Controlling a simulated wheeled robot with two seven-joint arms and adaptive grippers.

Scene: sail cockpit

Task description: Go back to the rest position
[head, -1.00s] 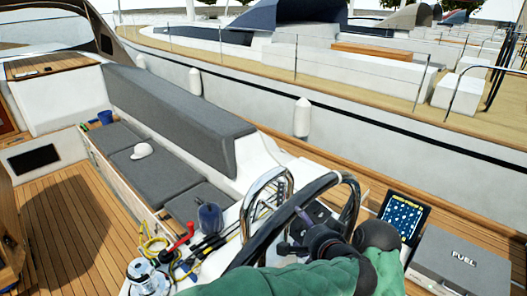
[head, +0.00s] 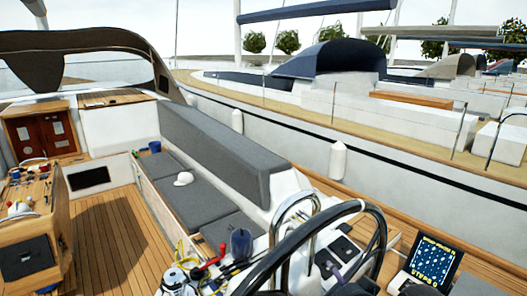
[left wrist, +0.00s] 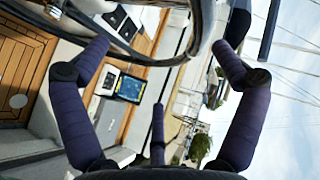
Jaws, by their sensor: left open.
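My left gripper (left wrist: 160,46) is open and empty in the left wrist view, its purple padded fingers spread wide around the lower part of the view. Beyond them are the steering wheel (left wrist: 125,52) and a lit tablet (left wrist: 130,88). The rest of that arm is out of the picture. My right gripper is in neither view.
The tablet (head: 432,260) stands right of the wheel. A chrome rail (head: 285,215), winch (head: 174,282) and red-handled tool (head: 208,263) are left of it. A grey cushioned bench (head: 185,195) holds a white cap (head: 183,179). A cockpit table (head: 30,225) is far left; the deck between is clear.

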